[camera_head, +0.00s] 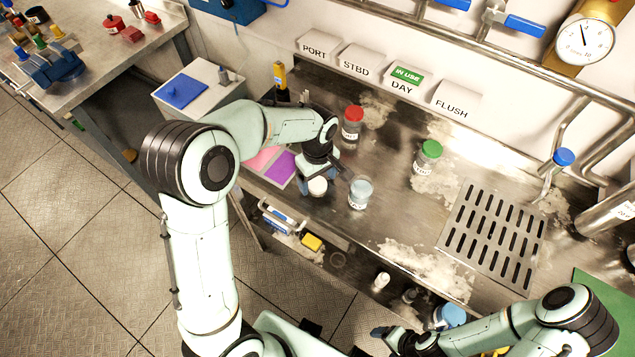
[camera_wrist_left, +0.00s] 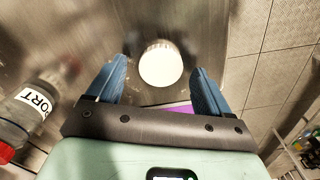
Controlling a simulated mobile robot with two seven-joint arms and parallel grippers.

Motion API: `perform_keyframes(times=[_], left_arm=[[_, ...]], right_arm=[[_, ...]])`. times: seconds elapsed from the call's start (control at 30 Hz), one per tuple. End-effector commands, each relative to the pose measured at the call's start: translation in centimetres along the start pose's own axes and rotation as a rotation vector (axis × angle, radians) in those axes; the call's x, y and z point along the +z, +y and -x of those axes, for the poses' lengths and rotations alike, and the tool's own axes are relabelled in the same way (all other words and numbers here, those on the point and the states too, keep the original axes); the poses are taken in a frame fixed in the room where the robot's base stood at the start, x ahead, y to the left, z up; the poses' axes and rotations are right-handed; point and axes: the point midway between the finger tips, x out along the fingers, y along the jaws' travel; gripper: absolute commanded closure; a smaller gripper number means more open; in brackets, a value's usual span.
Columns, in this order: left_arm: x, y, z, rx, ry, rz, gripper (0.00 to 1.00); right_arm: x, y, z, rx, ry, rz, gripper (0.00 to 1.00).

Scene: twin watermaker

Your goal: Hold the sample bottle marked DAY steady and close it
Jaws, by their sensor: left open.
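An open, clear bottle (camera_head: 360,192) with bluish contents stands upright on the steel bench; its label is too small to read. A white round cap (camera_head: 318,186) lies on the bench to its left. My left gripper (camera_head: 320,175) is open right at the cap. In the left wrist view the cap (camera_wrist_left: 161,64) sits between the tips of the blue fingers, with gaps on both sides. My right gripper (camera_head: 388,336) is low in the head view, away from the bottle; its jaw opening is unclear.
A red-capped bottle (camera_head: 352,124), labelled PORT in the wrist view (camera_wrist_left: 30,108), and a green-capped bottle (camera_head: 428,157) stand behind. A DAY sign (camera_head: 402,86) with a green IN USE tag is on the back ledge. A drain grate (camera_head: 492,234) lies right; pink and purple pads (camera_head: 281,168) lie left.

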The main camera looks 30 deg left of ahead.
Motion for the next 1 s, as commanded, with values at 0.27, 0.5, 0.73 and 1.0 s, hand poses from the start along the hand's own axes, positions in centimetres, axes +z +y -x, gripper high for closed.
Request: perform_keyframes(times=[0.27,0.5,0.73,1.0], left_arm=[[0.02,-0.02,-0.69,0.001,0.000,0.000,0.20],[0.02,-0.01,-0.67,0.001,0.000,0.000,0.49],[0.02,-0.01,-0.66,0.001,0.000,0.000,0.78],[0.02,-0.01,-0.65,0.001,0.000,0.000,0.78]], right_arm=[[0.03,0.03,-0.05,0.000,0.000,0.000,0.20],[0.03,0.03,-0.05,0.000,0.000,0.000,0.20],[0.03,0.03,-0.05,0.000,0.000,0.000,0.20],[0.03,0.03,-0.05,0.000,0.000,0.000,0.20]])
